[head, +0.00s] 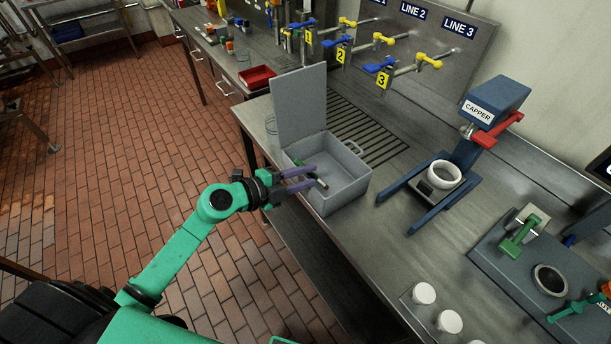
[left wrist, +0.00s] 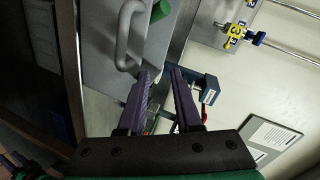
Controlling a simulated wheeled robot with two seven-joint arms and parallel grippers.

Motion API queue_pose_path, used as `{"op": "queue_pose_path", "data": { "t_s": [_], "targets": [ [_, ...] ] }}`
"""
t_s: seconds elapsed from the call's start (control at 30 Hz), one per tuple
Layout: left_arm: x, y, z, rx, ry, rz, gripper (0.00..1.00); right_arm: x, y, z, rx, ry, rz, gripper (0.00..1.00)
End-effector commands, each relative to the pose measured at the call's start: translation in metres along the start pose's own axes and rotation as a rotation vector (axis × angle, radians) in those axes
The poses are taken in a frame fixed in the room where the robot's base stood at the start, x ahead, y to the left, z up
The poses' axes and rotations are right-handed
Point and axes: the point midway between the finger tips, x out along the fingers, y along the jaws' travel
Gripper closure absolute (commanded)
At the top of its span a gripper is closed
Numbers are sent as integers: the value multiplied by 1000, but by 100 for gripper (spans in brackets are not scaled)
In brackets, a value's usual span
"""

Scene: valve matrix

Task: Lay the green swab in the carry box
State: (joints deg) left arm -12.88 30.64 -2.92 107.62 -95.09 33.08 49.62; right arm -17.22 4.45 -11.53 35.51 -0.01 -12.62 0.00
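The grey carry box (head: 345,193) stands on the bench with its lid (head: 300,103) raised. My left gripper (head: 318,176) is at the left side of the box, its purple fingers reaching over the rim. The green swab (head: 298,162) seems to lie in the box, partly hidden behind the fingers; a pale-tipped end shows by the fingertips. In the left wrist view a green cylinder end (left wrist: 131,12) shows beyond the box handle (left wrist: 124,42). My right gripper is not in view.
A clear glass (head: 272,135) stands left of the box, close to my left gripper. A blue capper (head: 465,150) stands right of it, and a red tray (head: 257,77) lies behind. Several white-capped containers (head: 449,321) stand at the front. Bench between box and capper is mostly clear.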

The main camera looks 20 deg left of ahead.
Motion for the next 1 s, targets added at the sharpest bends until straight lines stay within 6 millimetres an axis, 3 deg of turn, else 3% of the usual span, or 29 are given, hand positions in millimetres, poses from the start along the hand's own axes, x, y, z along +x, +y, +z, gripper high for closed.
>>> {"op": "queue_pose_path", "data": {
  "t_s": [0.2, 0.37, 0.43, 0.8, 1.0],
  "targets": [
    [0, 6, 0, -2, 1, 14, 52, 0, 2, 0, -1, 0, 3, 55],
    [-4, -9, -5, -1, 0, 12, 52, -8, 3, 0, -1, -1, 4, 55],
    [-16, -2, -2, -2, -2, 15, 52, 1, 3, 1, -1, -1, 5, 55],
    [-94, -4, -2, -5, -1, 10, 52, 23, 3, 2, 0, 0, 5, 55],
    [-120, -7, -3, -3, 0, 7, 52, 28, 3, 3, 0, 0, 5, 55]
  ]
}}
